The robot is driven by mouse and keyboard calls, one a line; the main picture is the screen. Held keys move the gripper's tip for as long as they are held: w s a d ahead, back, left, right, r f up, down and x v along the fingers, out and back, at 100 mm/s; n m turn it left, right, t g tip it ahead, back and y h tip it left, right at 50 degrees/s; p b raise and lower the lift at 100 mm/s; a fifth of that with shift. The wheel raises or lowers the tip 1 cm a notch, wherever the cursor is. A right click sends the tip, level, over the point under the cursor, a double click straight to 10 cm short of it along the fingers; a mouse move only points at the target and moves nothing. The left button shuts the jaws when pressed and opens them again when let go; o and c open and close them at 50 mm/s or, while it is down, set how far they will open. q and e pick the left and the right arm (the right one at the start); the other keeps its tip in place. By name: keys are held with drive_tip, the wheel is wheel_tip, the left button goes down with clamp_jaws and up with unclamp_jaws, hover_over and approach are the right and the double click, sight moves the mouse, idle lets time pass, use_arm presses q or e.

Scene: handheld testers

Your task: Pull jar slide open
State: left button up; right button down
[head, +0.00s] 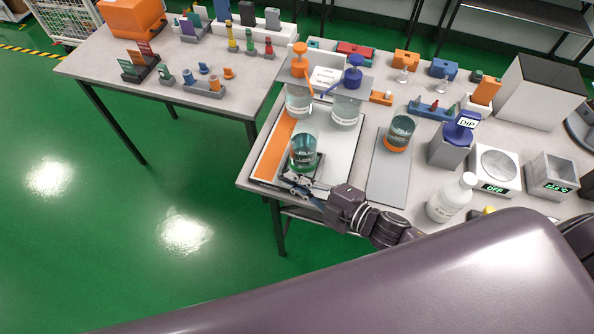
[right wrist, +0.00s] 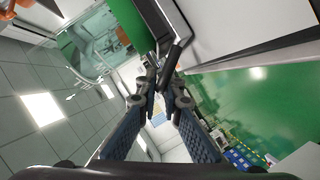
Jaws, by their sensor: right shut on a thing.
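A flat slide plate with an orange strip (head: 274,151) lies at the front left of the bench. A glass jar with dark teal contents (head: 304,152) stands near its front edge. My right gripper (head: 304,186) is at that front edge, just below the jar. In the right wrist view, its fingertips (right wrist: 158,74) are closed together on a thin dark handle (right wrist: 172,58) beside the plate's edge. The fingers hide part of the handle. How far the slide is out, I cannot tell. My left gripper is not in view.
Two pump bottles, orange-topped (head: 299,98) and blue-topped (head: 346,106), stand behind the jar. A grey plate (head: 388,184) with another jar (head: 400,132) lies to the right, near a white bottle (head: 451,198). Open green floor (head: 150,215) lies left of the bench.

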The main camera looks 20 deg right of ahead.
drive_tip(key=c, duration=2.1)
unclamp_jaws()
drive_tip(key=shift+w+d, duration=0.1)
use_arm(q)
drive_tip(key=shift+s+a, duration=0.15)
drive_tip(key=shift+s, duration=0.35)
use_arm(e)
drive_tip(key=v, duration=1.2)
drive_tip(key=shift+f, duration=0.15)
